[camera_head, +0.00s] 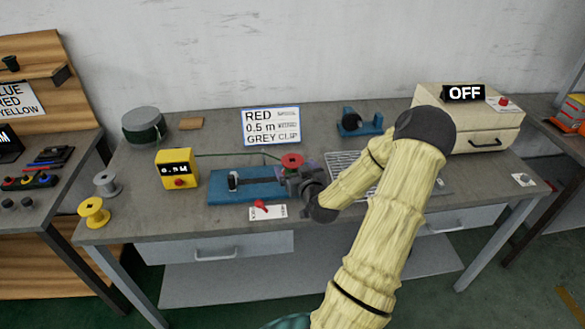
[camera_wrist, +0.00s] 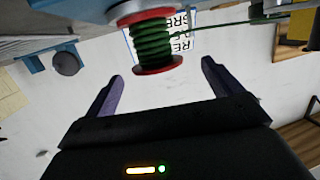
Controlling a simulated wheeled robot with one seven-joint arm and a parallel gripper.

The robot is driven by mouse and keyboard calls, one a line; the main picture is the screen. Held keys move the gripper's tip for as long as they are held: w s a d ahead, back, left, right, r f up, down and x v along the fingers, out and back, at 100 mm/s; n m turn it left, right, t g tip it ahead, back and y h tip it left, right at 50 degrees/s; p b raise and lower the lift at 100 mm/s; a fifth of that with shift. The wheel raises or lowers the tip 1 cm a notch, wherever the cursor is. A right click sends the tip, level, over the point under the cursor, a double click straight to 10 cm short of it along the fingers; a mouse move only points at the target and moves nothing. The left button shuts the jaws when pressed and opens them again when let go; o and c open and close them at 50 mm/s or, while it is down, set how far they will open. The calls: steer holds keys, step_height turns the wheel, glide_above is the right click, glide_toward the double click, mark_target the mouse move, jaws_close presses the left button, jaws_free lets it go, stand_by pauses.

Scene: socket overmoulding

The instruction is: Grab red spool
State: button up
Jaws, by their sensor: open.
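The red spool (camera_head: 291,161) sits at the right end of the blue winding fixture (camera_head: 245,184) on the workbench. In the wrist view the red spool (camera_wrist: 152,40) has red flanges and is wound with green wire. A green wire runs off it to the side. My gripper (camera_head: 290,176) is at the spool in the head view, and its jaws partly hide the fixture's end. In the wrist view my gripper (camera_wrist: 162,70) is open, its two purple fingers apart, with the spool ahead of the gap between them. Nothing is held.
A yellow counter box (camera_head: 177,169) stands left of the fixture, with a green wire spool (camera_head: 144,126) behind. A yellow spool (camera_head: 95,212) and grey spool (camera_head: 107,183) stand at the left edge. A sign (camera_head: 271,126) stands behind. A beige machine (camera_head: 470,118) reads OFF.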

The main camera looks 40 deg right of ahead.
mark_target(294, 164)
steer(key=shift+p+x, duration=0.4)
steer(key=shift+x, duration=2.2)
steer(key=shift+s+d+f, duration=0.1)
steer(key=shift+d+f, duration=0.05)
steer(key=shift+f, duration=0.05)
steer(key=c, duration=1.1)
